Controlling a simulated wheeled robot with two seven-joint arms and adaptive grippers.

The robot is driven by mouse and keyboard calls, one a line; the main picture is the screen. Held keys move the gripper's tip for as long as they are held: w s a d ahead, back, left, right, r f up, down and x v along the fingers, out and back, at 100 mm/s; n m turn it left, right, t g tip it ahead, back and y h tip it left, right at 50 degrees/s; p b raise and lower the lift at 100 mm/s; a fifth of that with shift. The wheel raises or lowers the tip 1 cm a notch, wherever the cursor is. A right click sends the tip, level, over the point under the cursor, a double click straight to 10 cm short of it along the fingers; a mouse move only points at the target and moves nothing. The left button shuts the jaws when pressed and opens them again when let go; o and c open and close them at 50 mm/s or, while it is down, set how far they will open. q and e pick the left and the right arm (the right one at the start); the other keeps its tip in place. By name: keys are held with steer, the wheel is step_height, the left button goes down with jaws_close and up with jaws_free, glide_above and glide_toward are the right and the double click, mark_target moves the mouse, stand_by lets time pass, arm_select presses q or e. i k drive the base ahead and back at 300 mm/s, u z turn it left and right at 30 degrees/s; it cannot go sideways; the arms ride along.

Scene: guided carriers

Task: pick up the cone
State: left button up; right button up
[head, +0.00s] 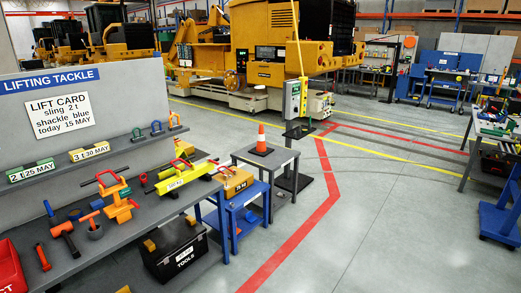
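An orange cone (261,138) with a pale band and a dark square base stands upright on a small grey table (273,160) near the middle of the head view. Nothing touches it that I can see, and it is in full view. Neither of my grippers shows in this view.
On the left, a grey bench (120,250) holds lifting tackle under a sign board (60,110). A post with a grey-green box (291,100) rises behind the table.

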mark_target(262, 151)
steer(key=z, duration=0.15)
steer(key=i, duration=0.4)
steer(key=z, duration=0.65)
steer(key=i, duration=1.95)
steer(key=z, duration=0.45)
steer(key=i, duration=3.85)
steer(key=u, duration=1.05)
steer(key=i, duration=1.2)
steer(key=u, duration=1.05)
